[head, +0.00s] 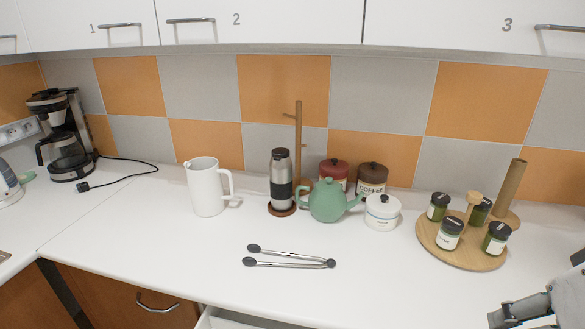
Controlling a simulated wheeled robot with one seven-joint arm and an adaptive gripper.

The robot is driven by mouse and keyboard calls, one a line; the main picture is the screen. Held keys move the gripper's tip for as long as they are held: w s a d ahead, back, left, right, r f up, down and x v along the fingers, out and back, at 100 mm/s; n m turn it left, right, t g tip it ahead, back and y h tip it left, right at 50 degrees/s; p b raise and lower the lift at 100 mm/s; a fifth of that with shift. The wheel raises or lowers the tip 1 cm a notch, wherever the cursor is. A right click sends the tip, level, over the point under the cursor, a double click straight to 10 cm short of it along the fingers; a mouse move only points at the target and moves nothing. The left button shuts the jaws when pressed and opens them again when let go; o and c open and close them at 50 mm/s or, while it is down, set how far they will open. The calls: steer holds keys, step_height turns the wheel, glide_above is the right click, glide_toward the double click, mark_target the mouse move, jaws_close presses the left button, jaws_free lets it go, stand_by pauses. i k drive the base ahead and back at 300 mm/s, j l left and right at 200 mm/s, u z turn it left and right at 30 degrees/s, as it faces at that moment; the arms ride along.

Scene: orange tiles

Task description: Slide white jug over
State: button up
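The white jug (207,187) stands upright on the white counter, left of the middle, with its handle to the right. It is fully visible and nothing touches it from the front. My gripper (508,315) shows only partly at the lower right corner, cut off by the picture edge. It is far to the right of the jug and apart from it. I cannot tell whether its fingers are open or shut.
A steel flask (281,180), green teapot (328,201) and white sugar pot (382,212) stand right of the jug. Tongs (290,258) lie in front. A round wooden tray (436,245) holds jars at right. A coffee maker (62,140) stands far left.

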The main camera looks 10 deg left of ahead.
mark_target(204, 179)
steer(key=k+j+u, duration=0.1)
steer(key=k+j, duration=0.6)
steer(key=j, duration=0.2)
steer(key=j+u, duration=0.1)
steer(key=j, duration=0.35)
steer(key=i+j+u, duration=0.1)
steer(key=j, duration=0.4)
steer(key=i+j, duration=0.1)
steer(key=j, duration=0.35)
steer(key=i+j+u, duration=0.1)
steer(key=i+j, duration=0.15)
steer(key=i, duration=0.2)
steer(key=i+j+u, duration=0.15)
steer(key=i, duration=0.35)
